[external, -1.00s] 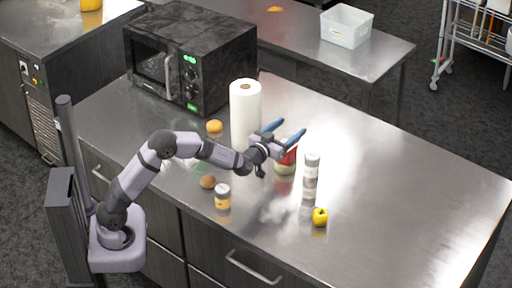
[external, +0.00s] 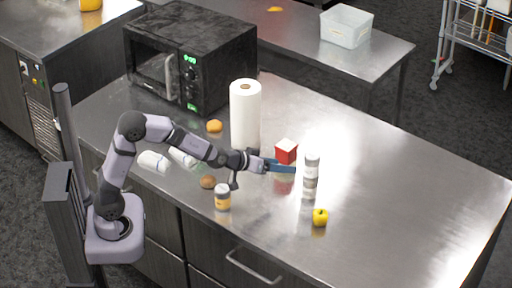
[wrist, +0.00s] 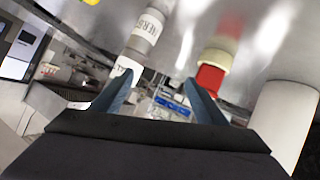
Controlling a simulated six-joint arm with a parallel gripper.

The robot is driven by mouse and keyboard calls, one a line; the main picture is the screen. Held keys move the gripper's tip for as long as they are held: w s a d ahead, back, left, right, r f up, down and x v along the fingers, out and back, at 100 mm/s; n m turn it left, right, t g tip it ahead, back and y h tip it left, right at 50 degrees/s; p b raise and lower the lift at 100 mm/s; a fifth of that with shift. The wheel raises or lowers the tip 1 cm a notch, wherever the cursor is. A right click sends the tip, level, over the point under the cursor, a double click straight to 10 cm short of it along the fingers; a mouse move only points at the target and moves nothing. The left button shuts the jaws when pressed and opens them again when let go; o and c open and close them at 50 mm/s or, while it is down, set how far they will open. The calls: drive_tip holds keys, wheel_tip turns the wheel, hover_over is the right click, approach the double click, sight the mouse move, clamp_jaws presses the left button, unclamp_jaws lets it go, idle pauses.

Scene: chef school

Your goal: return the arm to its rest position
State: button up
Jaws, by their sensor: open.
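My gripper (external: 282,167) is at the end of my outstretched arm, over the steel counter (external: 400,190). It points right, seen edge-on in the external view. In the wrist view, its two blue fingers (wrist: 160,95) stand apart with nothing held between them. A labelled shaker (external: 311,177) stands just right of the fingertips and shows in the wrist view (wrist: 147,30). Any contact with them cannot be told.
A paper towel roll (external: 245,115) stands behind my gripper. A brown round fruit (external: 208,182), a lidded jar (external: 222,198) and a yellow fruit (external: 320,218) are nearer the front edge. An orange (external: 214,126) and a microwave (external: 190,60) are behind my arm. The counter's right is clear.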

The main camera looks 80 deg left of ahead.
drive_tip(key=s+d+f+m+g+h, duration=0.1)
drive_tip(key=s+d, duration=0.2)
drive_tip(key=d, duration=0.1)
drive_tip(key=s+d+f+m+g+h+p, duration=0.1)
drive_tip(key=s+d+f+g, duration=0.1)
drive_tip(key=s+d, duration=0.1)
drive_tip(key=s+d+f+m+g+h+p, duration=0.1)
drive_tip(key=s+d+f+m+h, duration=0.1)
drive_tip(key=s+d, duration=0.2)
drive_tip(key=shift+s+d+f, duration=0.2)
drive_tip(key=shift+s+d, duration=0.15)
drive_tip(key=shift+s, duration=0.4)
drive_tip(key=s+d+f+m+g+p, duration=0.1)
drive_tip(key=s+d+m+g, duration=0.1)
drive_tip(key=s, duration=0.9)
drive_tip(key=s+d+f+m+g+p, duration=0.1)
drive_tip(key=s+g, duration=0.4)
drive_tip(key=s, duration=0.6)
drive_tip(key=shift+s+d+f+m+g, duration=0.25)
drive_tip(key=shift+d+f+m+g, duration=0.05)
drive_tip(key=shift+d+f+m, duration=0.3)
